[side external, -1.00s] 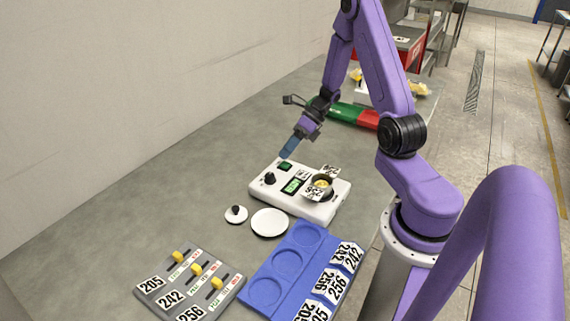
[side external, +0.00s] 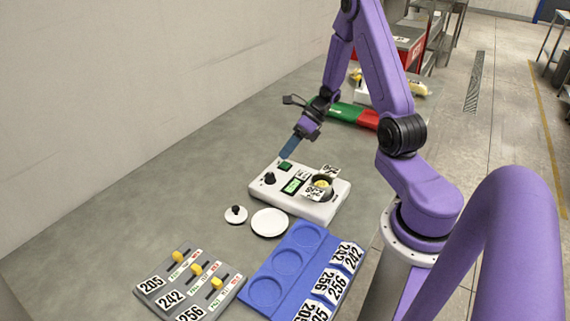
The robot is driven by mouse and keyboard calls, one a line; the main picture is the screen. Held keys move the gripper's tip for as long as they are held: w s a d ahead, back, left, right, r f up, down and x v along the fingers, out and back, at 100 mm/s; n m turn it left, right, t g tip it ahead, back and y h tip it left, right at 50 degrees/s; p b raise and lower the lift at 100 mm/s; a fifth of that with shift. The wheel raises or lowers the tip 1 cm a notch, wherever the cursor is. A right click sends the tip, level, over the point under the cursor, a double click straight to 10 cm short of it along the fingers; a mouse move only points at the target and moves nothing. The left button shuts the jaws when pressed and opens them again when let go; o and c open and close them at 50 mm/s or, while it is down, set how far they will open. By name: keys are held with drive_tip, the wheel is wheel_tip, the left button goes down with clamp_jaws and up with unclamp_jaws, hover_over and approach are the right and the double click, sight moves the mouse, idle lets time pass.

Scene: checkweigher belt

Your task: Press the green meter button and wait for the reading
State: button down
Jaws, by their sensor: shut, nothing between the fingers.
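The white meter (side external: 318,211) stands on the grey table. Its green button (side external: 285,165) is at the back left corner of its top. A green-lit display (side external: 292,186) sits in the middle, too small to read, with a black knob (side external: 269,178) to its left. A cup with yellow contents (side external: 321,183) and a number tag sits in the meter's right part. My gripper (side external: 285,157) is shut and empty, its blue fingertips pointing down at the green button. The tips are at or just above it; I cannot tell whether they touch.
A white lid (side external: 236,214) and a white plate (side external: 269,222) lie in front of the meter. A blue tray (side external: 262,293) with number cards and a grey slider panel (side external: 222,298) are nearer. A green and red object (side external: 352,114) lies behind. The table's left is clear.

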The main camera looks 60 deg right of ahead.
sight(288, 162)
drive_tip(key=shift+f, duration=0.15)
drive_tip(key=shift+f, duration=0.3)
drive_tip(key=shift+f, duration=0.45)
idle(0.9)
drive_tip(key=shift+r, duration=0.9)
drive_tip(key=shift+r, duration=0.1)
drive_tip(key=shift+r, duration=2.4)
